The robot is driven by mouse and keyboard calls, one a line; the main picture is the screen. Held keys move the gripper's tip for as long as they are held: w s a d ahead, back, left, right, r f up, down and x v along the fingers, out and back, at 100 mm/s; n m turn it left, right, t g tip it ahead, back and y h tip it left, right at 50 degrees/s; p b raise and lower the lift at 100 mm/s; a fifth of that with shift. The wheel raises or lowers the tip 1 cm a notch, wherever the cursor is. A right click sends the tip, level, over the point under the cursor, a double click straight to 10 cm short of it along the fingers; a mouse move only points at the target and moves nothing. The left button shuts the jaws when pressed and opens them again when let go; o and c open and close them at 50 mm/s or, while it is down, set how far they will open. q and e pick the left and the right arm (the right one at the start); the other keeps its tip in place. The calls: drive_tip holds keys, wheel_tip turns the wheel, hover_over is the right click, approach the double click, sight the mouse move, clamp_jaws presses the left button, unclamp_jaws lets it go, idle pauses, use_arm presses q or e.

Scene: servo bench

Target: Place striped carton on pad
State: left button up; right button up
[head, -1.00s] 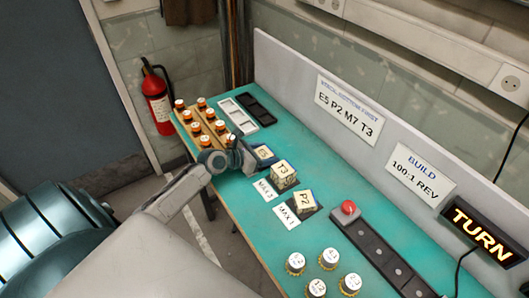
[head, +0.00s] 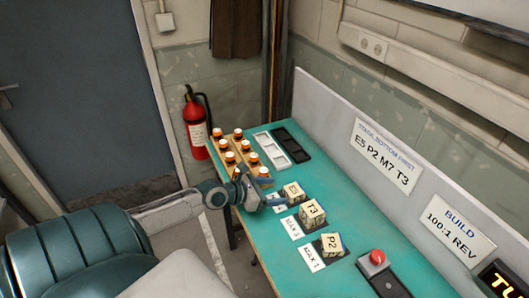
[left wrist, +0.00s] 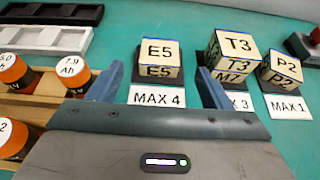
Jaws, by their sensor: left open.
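No carton with clear stripes can be made out. A cream carton marked E5 (head: 293,190) sits on a dark pad (left wrist: 145,82). A carton marked T3 (head: 312,209) is stacked on one marked M7 (left wrist: 229,77) on another dark pad. A carton marked P2 (head: 332,243) sits on a third dark pad (head: 322,252). My left gripper (head: 274,201) is open and empty, in front of the E5 carton. In the left wrist view its fingers (left wrist: 160,75) stand apart, with the E5 carton (left wrist: 159,58) beyond and between them. My right gripper is not in view.
White labels lie before the pads, including MAX 4 (left wrist: 157,97) and MAX 1 (head: 310,258). A white tray (head: 268,147) and a black tray (head: 292,138) lie behind. A red button (head: 377,257) is at right.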

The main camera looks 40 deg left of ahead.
use_arm(q)
drive_tip(key=shift+p+v, duration=0.35)
drive_tip(key=shift+v, duration=1.1)
